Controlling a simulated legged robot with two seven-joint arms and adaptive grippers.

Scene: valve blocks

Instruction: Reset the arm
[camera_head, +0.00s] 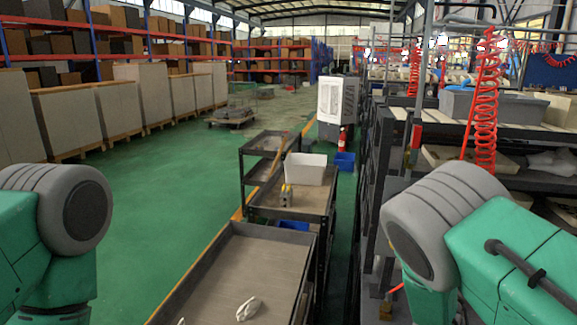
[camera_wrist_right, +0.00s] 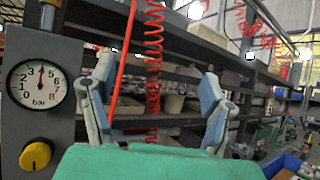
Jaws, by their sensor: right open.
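My right gripper (camera_wrist_right: 158,98) shows in the right wrist view with its two fingers spread wide apart. It is open and nothing is between the fingers. It faces a dark shelf rack with a red coiled hose (camera_wrist_right: 153,50) behind the fingers. My right arm (camera_head: 490,250) fills the lower right of the head view, and its gripper is out of that view. My left arm (camera_head: 50,230) shows at the lower left edge of the head view. My left gripper is in neither view.
A pressure gauge (camera_wrist_right: 39,84) and yellow knob (camera_wrist_right: 36,155) sit on a grey panel left of my right gripper. Dark trolleys (camera_head: 232,270) stand ahead, one bearing a white bin (camera_head: 305,168). A workbench rack (camera_head: 385,190) is at right. Green floor at left is clear.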

